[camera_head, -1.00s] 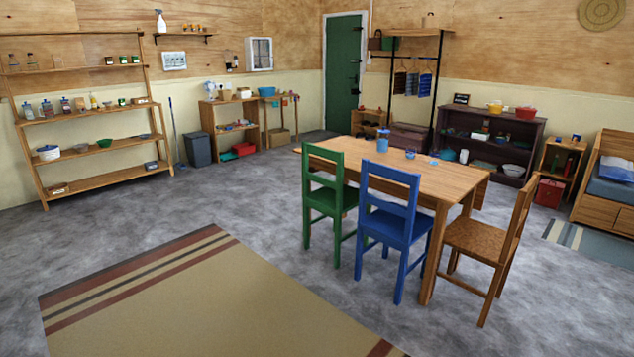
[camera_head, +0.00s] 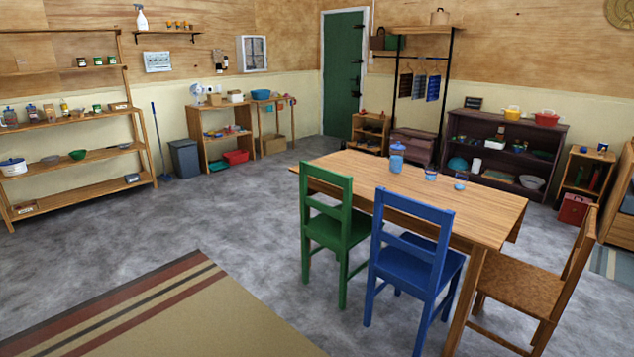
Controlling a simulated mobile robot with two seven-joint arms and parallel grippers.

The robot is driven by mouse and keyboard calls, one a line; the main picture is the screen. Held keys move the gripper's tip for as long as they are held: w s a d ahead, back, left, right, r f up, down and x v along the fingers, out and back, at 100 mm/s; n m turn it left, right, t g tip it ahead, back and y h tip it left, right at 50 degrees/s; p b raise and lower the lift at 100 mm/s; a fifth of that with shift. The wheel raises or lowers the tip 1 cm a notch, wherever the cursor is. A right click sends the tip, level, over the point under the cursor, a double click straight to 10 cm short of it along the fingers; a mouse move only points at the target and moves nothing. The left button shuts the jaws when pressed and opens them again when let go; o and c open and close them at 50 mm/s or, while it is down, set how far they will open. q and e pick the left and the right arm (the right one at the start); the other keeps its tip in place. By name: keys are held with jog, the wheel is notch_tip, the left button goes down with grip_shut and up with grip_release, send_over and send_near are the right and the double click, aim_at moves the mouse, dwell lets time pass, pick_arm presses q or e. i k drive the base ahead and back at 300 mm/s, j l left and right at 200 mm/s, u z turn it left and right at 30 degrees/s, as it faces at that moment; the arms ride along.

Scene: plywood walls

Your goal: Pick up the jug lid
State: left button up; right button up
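A blue jug (camera_head: 397,158) stands upright on the wooden table (camera_head: 340,167), toward its far left part. Its top looks covered by a blue lid (camera_head: 397,146), but at this size I cannot tell clearly whether the lid is a separate piece. Two small blue cups stand to the right of the jug: one cup (camera_head: 431,173) and another cup (camera_head: 460,182). Neither of my grippers shows in the head view.
A green chair (camera_head: 328,225) and a blue chair (camera_head: 415,255) stand at the table's near side. A brown chair (camera_head: 525,290) is at its right end. Grey floor (camera_head: 220,215) is open left of the table. A striped rug (camera_head: 190,310) lies in front.

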aim_at(398, 147)
jog(key=i, duration=2.6)
